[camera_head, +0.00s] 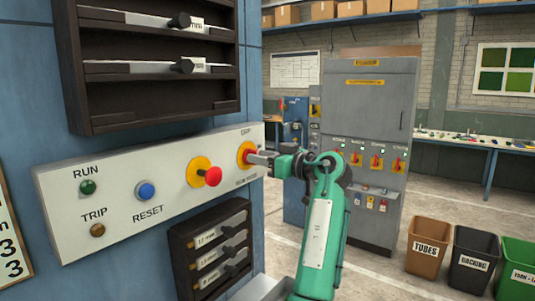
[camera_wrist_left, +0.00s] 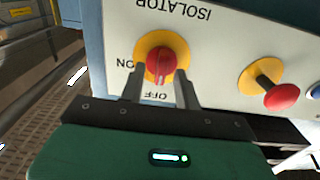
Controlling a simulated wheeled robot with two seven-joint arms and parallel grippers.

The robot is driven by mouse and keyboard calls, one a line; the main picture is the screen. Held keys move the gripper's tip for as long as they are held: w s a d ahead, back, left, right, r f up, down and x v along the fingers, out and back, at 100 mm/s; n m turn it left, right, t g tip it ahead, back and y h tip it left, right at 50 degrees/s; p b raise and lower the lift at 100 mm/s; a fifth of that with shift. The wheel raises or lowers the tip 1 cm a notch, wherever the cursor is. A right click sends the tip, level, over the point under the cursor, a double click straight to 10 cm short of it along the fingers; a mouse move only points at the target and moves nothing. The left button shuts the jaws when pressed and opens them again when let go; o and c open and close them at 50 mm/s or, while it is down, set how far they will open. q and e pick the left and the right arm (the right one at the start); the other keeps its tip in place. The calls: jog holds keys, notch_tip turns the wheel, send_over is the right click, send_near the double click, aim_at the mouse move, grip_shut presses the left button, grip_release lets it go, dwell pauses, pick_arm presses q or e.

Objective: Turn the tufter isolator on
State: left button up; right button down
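The isolator is a red rotary knob on a yellow round plate (camera_head: 246,152) at the right end of the pale control panel (camera_head: 120,190). In the left wrist view its red knob (camera_wrist_left: 160,62) shows with upside-down lettering: ISOLATOR above, ON to the left, OFF below. The knob's raised grip runs roughly up and down there, in line with OFF. My left gripper (camera_head: 262,158) is at the isolator. In the wrist view its two fingers (camera_wrist_left: 159,84) are apart, one on each side of the knob, with gaps visible. My right gripper is not in view.
A red push button on a yellow plate (camera_head: 211,177) sits beside the isolator. RESET (camera_head: 146,190), RUN (camera_head: 88,187) and TRIP (camera_head: 97,230) are further left. A dark rack (camera_head: 210,250) hangs below. A grey cabinet (camera_head: 365,110) and bins (camera_head: 428,246) stand behind at right.

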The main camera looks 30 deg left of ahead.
pick_arm(q)
jog(key=shift+a, duration=0.15)
grip_shut()
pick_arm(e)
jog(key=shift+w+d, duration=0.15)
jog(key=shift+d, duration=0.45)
